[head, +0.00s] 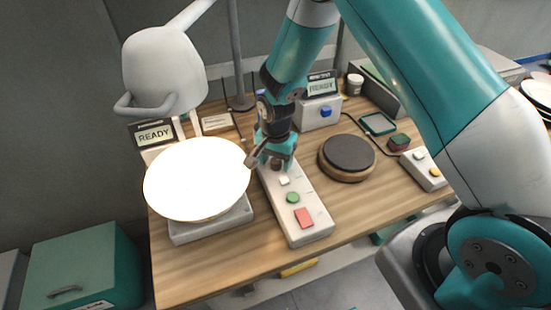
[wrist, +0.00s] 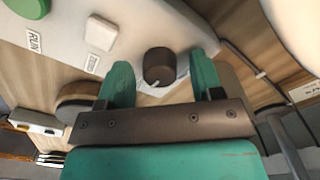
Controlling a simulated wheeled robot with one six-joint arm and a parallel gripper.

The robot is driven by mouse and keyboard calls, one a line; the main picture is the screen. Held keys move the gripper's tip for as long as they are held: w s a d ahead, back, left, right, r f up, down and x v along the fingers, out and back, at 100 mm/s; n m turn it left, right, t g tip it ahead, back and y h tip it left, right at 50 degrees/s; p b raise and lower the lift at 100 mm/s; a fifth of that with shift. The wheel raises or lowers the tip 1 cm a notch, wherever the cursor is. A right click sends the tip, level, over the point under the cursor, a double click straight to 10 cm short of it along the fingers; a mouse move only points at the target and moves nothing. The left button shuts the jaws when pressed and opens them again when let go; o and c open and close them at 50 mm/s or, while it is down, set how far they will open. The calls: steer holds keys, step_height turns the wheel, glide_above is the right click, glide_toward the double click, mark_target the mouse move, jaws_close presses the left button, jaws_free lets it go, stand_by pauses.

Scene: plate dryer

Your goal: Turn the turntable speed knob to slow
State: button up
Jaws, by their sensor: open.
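The speed knob (wrist: 159,67) is a dark brown round knob with a pale pointer mark, at the end of the white control box (head: 313,228). In the wrist view it sits between the two teal fingers of my gripper (wrist: 162,82), with a gap on each side. In the head view my gripper (head: 270,160) reaches down over the far end of the box and is open. The knob (head: 276,163) is partly hidden there. The scale around the knob is mostly hidden, so its setting cannot be read.
The box also carries a white button (head: 284,181), a green button (head: 293,197) and a red button (head: 304,218). A white plate (head: 198,178) on a grey base is close at left, under a grey dryer head (head: 163,70). A dark round turntable (head: 348,155) stands at right.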

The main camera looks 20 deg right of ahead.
steer(key=c, duration=0.9)
steer(key=shift+n, duration=0.4)
steer(key=n+b, duration=0.1)
steer(key=n, duration=0.2)
steer(key=shift+n+b, duration=0.3)
steer(key=shift+n, duration=0.1)
steer(key=n+b, duration=0.1)
steer(key=n, duration=0.3)
steer(key=shift+n, duration=0.3)
steer(key=n+b, duration=0.1)
steer(key=n, duration=0.7)
steer(key=shift+n, duration=0.3)
steer(key=shift+r, duration=0.1)
